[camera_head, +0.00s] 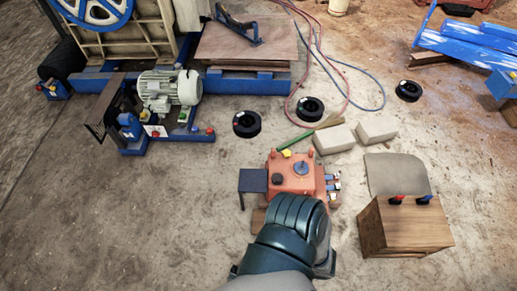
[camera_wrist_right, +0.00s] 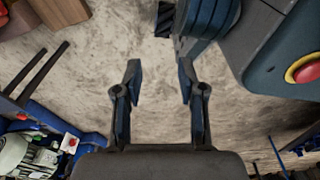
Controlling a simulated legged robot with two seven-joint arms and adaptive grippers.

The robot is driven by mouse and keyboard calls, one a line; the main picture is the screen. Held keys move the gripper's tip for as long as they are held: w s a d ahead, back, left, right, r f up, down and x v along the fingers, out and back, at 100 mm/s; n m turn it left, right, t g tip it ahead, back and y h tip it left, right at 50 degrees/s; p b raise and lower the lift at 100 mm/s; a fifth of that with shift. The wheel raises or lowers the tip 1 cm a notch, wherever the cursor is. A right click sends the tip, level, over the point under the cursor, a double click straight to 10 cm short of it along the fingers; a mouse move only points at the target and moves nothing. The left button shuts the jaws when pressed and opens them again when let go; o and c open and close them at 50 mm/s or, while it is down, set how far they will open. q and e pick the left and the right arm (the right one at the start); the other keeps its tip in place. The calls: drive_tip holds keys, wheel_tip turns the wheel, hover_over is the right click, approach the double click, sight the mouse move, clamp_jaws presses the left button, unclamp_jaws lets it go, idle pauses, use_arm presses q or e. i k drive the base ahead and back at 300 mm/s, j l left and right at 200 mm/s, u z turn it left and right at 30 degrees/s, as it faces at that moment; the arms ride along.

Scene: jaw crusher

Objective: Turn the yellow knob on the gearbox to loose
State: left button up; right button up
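The orange-red gearbox (camera_head: 297,176) sits near the centre of the head view, just beyond one of my dark teal arm links. The yellow knob (camera_head: 287,153) is a small spot at its far edge, between red posts; its turned position is too small to tell. No gripper touches it in the head view. My right gripper (camera_wrist_right: 158,65) is open and empty in the right wrist view, with bare floor between its fingers. The knob cannot be made out there. My left gripper is in neither view.
A small dark stand (camera_head: 253,181) is left of the gearbox. Pale blocks (camera_head: 335,139) lie behind it at right, near a green bar (camera_head: 295,140). A wooden box (camera_head: 404,228) stands at right. A motor (camera_head: 170,90) is at left; it also shows in the wrist view (camera_wrist_right: 12,155).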

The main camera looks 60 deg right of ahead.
sight(286, 153)
drive_tip(key=i+j, duration=0.1)
drive_tip(key=i, duration=0.25)
drive_tip(key=i+z, duration=0.1)
drive_tip(key=i, duration=0.3)
drive_tip(key=i+z, duration=0.15)
drive_tip(key=z, duration=0.25)
drive_tip(key=i+z, duration=0.1)
drive_tip(key=z, duration=0.3)
drive_tip(key=i+j+z, duration=0.1)
drive_tip(key=z, duration=0.25)
drive_tip(key=i+j+z, duration=0.1)
drive_tip(key=z, duration=0.3)
